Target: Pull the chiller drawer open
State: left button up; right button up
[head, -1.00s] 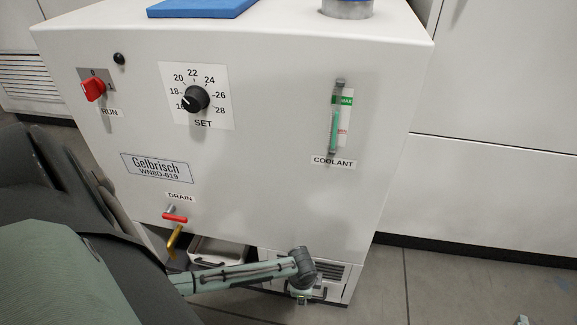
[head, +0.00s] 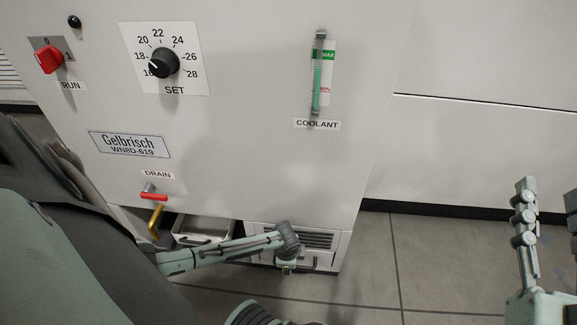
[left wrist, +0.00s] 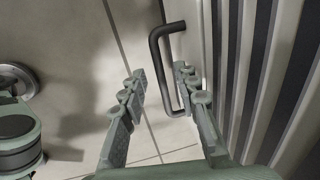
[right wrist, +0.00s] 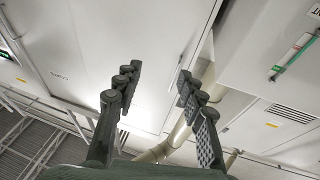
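The chiller (head: 240,190) is a white cabinet. The slatted drawer front (head: 335,243) is at its lower right and looks flush with the cabinet. Its dark bar handle (head: 314,264) shows just right of my left gripper (head: 286,268), whose fingers are mostly hidden in the head view. In the left wrist view, my left gripper (left wrist: 165,85) is open. The handle (left wrist: 156,62) runs between its fingers, closer to the right one beside the slatted front (left wrist: 228,65). My right gripper (head: 548,200) is open and empty at the right edge; its fingers also show in the right wrist view (right wrist: 157,85).
A drip tray (head: 205,229) sits in a recess left of the drawer, below the yellow drain spout (head: 156,217) with its red lever (head: 153,196). White cabinets (head: 480,140) stand behind at right. The tiled floor (head: 430,265) ahead and right is clear.

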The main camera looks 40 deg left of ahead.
pick_arm(q)
jog(key=shift+w+f, duration=0.1)
jog(key=shift+f, duration=0.5)
pick_arm(e)
jog(key=shift+s+a+r+t+y, duration=0.15)
jog(key=shift+s+r+t, duration=0.1)
jog(key=shift+r, duration=0.3)
jog(key=shift+s+r+t+y, duration=0.15)
jog(key=shift+s+r+t, duration=0.1)
jog(key=shift+r, duration=0.3)
pick_arm(q)
grip_shut()
